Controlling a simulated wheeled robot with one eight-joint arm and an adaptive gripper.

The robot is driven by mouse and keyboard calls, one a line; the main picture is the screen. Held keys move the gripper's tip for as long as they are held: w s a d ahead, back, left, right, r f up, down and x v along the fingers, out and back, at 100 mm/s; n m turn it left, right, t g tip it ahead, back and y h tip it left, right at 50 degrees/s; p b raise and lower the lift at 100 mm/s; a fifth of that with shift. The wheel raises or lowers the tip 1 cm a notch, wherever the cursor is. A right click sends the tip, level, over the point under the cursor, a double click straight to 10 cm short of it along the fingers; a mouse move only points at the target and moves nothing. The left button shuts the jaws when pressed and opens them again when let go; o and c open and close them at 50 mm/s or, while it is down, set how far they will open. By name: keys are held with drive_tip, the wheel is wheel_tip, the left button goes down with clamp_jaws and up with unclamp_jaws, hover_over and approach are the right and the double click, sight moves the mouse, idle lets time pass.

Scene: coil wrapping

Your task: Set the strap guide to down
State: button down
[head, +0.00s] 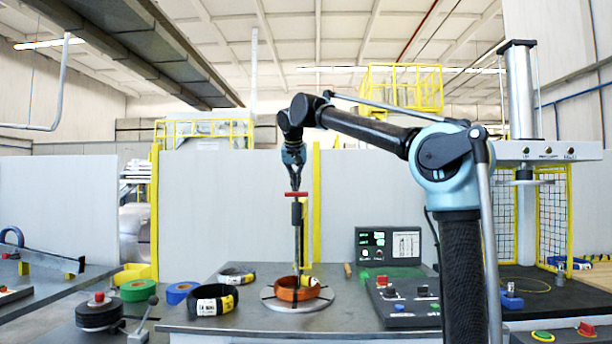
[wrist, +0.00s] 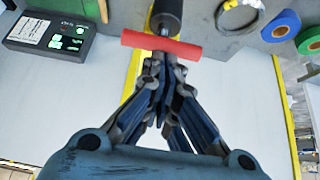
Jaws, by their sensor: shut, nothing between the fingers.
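The strap guide (head: 297,215) stands upright over the orange coil (head: 298,290) in the head view, with a dark cylinder on a thin rod and a red crossbar (head: 296,194) on top. My gripper (head: 295,188) points down with its fingertips right at the crossbar. In the wrist view the closed fingertips (wrist: 163,62) lie close to the red crossbar (wrist: 160,44), and the dark cylinder (wrist: 167,14) shows beyond it. The fingers are together with nothing between them. I cannot tell whether they touch the bar.
The orange coil lies on a round plate (head: 268,296) on the grey table (head: 225,326). Black coils (head: 213,300) and green (head: 138,290) and blue rolls lie to the left. A control panel (head: 405,296) with a screen (head: 388,245) stands to the right. A pale partition is behind.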

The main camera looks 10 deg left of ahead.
drive_tip(key=shift+f, duration=0.25)
drive_tip(key=shift+d, duration=0.1)
drive_tip(key=shift+w+r, duration=0.1)
drive_tip(key=shift+r, duration=0.2)
drive_tip(key=w+r+v, duration=0.1)
drive_tip(key=w+v, duration=0.1)
drive_tip(key=v, duration=1)
drive_tip(key=shift+r, duration=0.55)
drive_tip(key=shift+w, duration=0.1)
